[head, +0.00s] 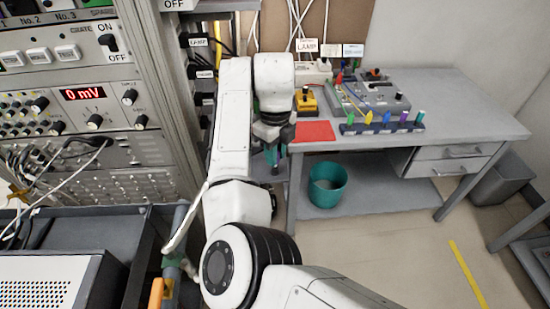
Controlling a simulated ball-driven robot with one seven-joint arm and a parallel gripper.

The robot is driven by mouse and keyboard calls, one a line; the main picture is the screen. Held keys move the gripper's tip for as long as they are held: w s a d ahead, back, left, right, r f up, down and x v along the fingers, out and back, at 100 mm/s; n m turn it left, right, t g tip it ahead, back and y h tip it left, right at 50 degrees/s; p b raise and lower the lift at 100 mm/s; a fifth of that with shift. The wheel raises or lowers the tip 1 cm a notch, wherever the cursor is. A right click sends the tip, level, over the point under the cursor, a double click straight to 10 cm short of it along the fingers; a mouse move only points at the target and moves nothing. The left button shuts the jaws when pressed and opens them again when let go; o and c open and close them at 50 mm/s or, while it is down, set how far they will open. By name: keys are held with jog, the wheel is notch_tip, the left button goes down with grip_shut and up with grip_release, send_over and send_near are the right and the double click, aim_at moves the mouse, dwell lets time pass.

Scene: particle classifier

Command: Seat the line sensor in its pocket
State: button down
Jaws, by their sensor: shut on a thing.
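My gripper (274,138) is dark and hangs at the end of my white arm, by the left end of the grey table. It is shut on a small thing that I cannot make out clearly. A bit of teal shows just below the jaws, and I cannot tell whether it is part of what is held. I cannot pick out the line sensor or its pocket for sure. My arm hides part of the rack and the table's left end.
A red mat (314,131) lies right of my gripper, near a yellow box (306,101). A grey device (372,97) and a dark rack of coloured handles (382,127) stand farther right. A teal bin (327,186) is below. An instrument rack (70,110) fills the left.

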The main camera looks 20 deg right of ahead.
jog(key=s+a+r, duration=0.7)
jog(key=s+r, duration=0.4)
jog(key=shift+s+a, duration=0.3)
jog(key=shift+s, duration=0.1)
